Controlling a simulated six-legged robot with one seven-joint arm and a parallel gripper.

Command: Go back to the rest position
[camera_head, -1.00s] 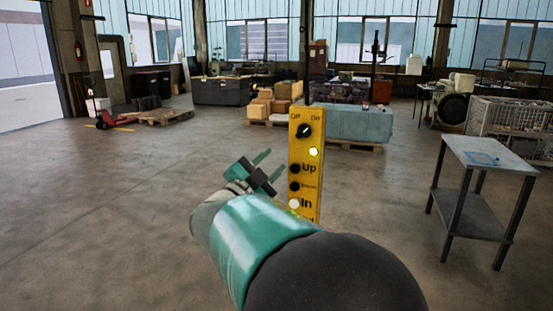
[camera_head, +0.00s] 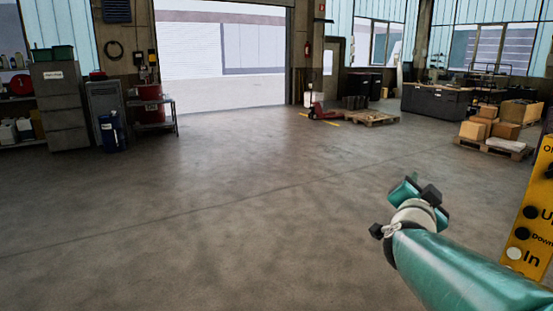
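My gripper (camera_head: 408,188) is at the right of the view, at the end of my green arm, held above the bare floor. It points away from me, and its fingers are mostly hidden behind the wrist, so I cannot tell their opening. A yellow control panel (camera_head: 530,222) with black buttons and a white one is cut off by the right edge. The labels "Down" and "In" can be read on it. My gripper is apart from the panel, to its left.
The concrete floor (camera_head: 200,215) is clear in front and to the left. Grey cabinets (camera_head: 62,105) and a red drum (camera_head: 151,104) stand at the far left. A red pallet jack (camera_head: 318,108), a pallet (camera_head: 367,119) and cardboard boxes (camera_head: 520,111) are at the back.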

